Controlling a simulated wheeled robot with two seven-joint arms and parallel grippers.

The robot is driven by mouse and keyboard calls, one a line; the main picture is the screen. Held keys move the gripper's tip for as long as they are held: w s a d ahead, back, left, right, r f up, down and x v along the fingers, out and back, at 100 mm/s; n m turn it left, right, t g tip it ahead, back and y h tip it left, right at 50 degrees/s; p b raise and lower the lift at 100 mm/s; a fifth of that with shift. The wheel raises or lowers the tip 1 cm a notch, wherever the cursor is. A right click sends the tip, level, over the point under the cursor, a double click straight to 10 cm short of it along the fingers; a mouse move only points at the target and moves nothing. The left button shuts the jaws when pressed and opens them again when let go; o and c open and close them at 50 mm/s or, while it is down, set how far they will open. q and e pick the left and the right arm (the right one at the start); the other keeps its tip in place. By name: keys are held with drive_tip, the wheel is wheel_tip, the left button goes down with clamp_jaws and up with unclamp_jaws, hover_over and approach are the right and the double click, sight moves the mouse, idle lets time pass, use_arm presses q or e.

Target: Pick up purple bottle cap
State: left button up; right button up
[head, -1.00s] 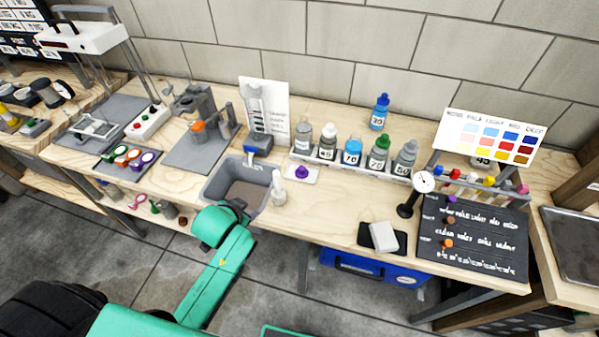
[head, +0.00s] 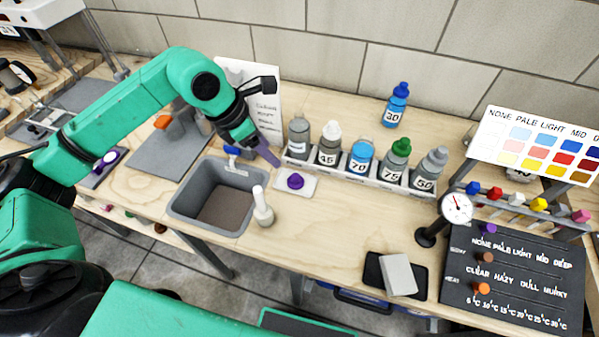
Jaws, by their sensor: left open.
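The purple bottle cap (head: 295,181) sits on a small white pad (head: 308,186) on the wooden bench, right of the grey sink and in front of the bottle row. My left gripper (head: 268,124) is open and empty, above and to the left of the cap. Its lower finger points down toward the cap but looks apart from it. The cap is in full view. My right gripper is out of view.
The grey sink (head: 215,200) and a white-tipped bottle (head: 262,208) stand left of the cap. A rack of several bottles (head: 360,160) stands behind it. A dial gauge (head: 456,207) and a black board (head: 510,275) are at right. Bench front of the cap is clear.

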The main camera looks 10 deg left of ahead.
use_arm(q)
drive_tip(key=p, duration=0.3)
approach(294, 177)
drive_tip(key=f, duration=0.2)
drive_tip(key=x, duration=0.2)
drive_tip(key=p+x, duration=0.1)
drive_tip(key=x, duration=0.3)
drive_tip(key=shift+w+d+f+p, duration=0.1)
drive_tip(key=shift+w+d+p, duration=0.25)
drive_tip(key=shift+d+p, duration=0.05)
drive_tip(key=shift+w+f, duration=0.1)
drive_tip(key=shift+f, duration=0.25)
clamp_jaws()
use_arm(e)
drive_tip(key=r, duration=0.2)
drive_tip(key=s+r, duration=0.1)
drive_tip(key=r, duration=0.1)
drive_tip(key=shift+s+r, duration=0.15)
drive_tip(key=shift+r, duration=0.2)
